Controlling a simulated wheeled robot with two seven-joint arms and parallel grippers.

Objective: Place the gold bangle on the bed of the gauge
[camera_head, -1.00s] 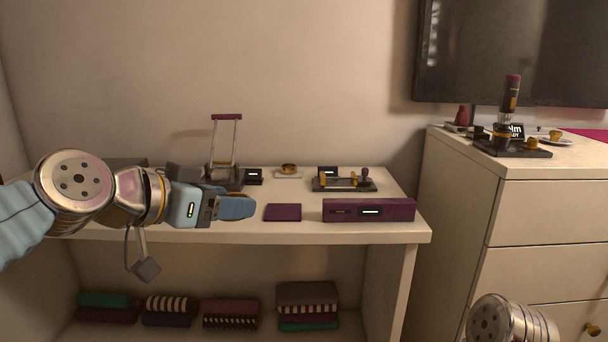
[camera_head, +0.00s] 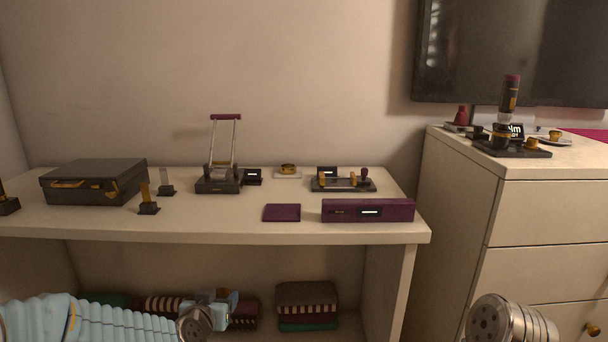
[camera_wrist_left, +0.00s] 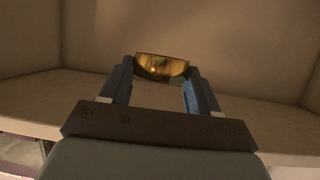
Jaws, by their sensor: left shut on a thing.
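The gold bangle (camera_wrist_left: 162,68) is held between the two blue-grey fingers of my left gripper (camera_wrist_left: 161,78) in the left wrist view. In the head view my left gripper (camera_head: 224,298) is low in front of the shelf, below the tabletop, and I cannot make out the bangle there. A low dark device with gold uprights (camera_head: 343,184) stands on the table's right part. Another dark device with an upright column (camera_head: 510,100) and a small lit display stands on the dresser. I cannot tell which is the gauge. My right gripper is out of view.
A dark case (camera_head: 95,180), a tall-handled device (camera_head: 220,172) and small dark stands (camera_head: 148,205) are on the white table (camera_head: 225,222). A purple pad (camera_head: 282,212) and purple box (camera_head: 368,210) lie near its front edge. The dresser (camera_head: 462,190) is right.

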